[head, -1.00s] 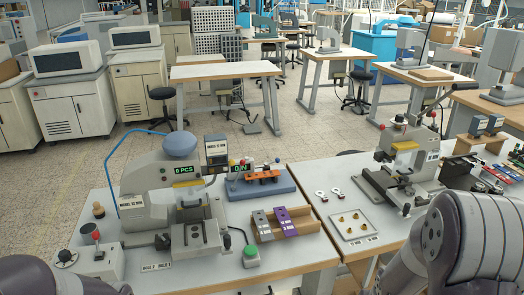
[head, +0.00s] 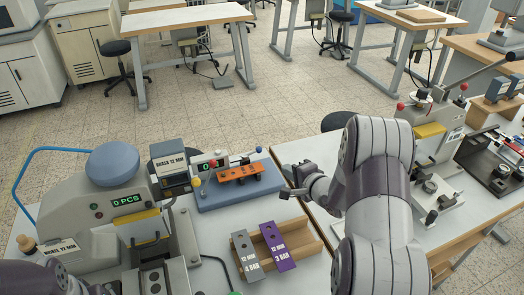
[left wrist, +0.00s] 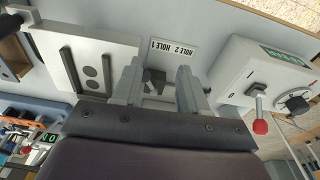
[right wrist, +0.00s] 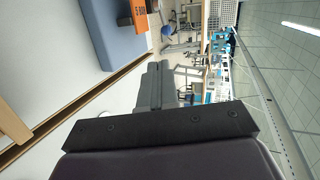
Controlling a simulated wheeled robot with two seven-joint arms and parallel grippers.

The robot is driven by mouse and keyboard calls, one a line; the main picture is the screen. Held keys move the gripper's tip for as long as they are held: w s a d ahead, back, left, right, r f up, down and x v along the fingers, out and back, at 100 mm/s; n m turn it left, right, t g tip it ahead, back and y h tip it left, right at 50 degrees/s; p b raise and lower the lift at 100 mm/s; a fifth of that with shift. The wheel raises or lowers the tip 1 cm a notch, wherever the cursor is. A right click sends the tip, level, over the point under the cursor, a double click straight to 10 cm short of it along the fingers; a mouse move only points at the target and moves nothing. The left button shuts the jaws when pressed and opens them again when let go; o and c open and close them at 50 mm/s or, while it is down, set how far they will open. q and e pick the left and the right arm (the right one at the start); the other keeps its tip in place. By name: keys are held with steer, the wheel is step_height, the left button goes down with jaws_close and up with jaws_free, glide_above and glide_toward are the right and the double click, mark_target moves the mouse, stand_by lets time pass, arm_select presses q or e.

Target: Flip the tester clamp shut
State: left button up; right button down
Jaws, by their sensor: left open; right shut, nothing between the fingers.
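The tester is a blue base (head: 222,197) with a small display (head: 207,168) and an orange strip (head: 238,174) on top. My left gripper (left wrist: 158,88) is open near the riveting press; only my left arm shows at the head view's lower left.
A wooden tray (head: 307,243) with a grey strip (head: 246,254) and a purple strip (head: 278,246) stands in front of the tester. The press (head: 112,235) is at left. Another press (head: 432,135) stands on the right table. A control box with a red-knobbed lever (left wrist: 260,126) is near my left gripper.

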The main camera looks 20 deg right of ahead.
glide_toward(261, 151)
steer(key=x, duration=0.6)
steer(key=shift+w+a+f, duration=0.1)
steer(key=shift+w+f, duration=0.15)
steer(key=shift+r, duration=0.1)
stand_by(0.4)
steer(key=shift+p, duration=0.45)
steer(key=shift+w+d+n+y, duration=0.15)
steer(key=shift+d+n+y, duration=0.05)
steer(key=shift+n+y, duration=0.25)
